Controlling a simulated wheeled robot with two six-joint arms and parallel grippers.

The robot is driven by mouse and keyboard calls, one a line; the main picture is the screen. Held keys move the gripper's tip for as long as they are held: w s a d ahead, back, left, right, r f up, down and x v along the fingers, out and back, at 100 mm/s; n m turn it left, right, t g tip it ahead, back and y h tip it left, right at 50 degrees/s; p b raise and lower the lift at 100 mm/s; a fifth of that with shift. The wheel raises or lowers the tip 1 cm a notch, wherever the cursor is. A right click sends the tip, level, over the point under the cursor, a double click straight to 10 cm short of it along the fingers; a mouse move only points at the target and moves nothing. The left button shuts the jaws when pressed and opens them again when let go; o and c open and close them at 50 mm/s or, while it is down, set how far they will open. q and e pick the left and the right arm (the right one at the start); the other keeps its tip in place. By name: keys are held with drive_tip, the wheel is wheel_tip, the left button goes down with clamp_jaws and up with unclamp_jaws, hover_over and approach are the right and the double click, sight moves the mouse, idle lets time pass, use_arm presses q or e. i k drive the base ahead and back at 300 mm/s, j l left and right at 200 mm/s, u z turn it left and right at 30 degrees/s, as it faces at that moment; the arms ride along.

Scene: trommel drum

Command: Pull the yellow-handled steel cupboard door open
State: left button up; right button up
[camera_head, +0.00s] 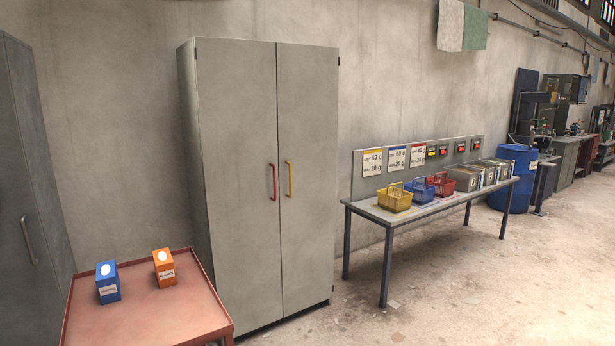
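The tall grey steel cupboard (188,130) stands against the wall, left of the middle of the head view. Its right door (310,220) carries a vertical yellow handle (290,179) near the centre seam. Its left door (235,250) carries a vertical red handle (272,182) just left of the seam. Both doors look shut. Neither of my grippers shows in this view.
A red-topped cart (140,315) with a blue box (108,283) and an orange box (164,267) stands in front of the cupboard's left side. A bench (365,209) with baskets stands to the right. Floor (350,320) before the right door looks mostly clear.

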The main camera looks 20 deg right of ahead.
sight(308, 76)
drive_tip(key=i+l+z, duration=0.2)
drive_tip(key=i+z, duration=0.3)
drive_tip(key=i+l+z, duration=0.1)
drive_tip(key=i+z, duration=0.35)
drive_tip(key=i+j+z, duration=0.1)
drive_tip(key=i+z, duration=0.4)
drive_tip(key=k, duration=0.1)
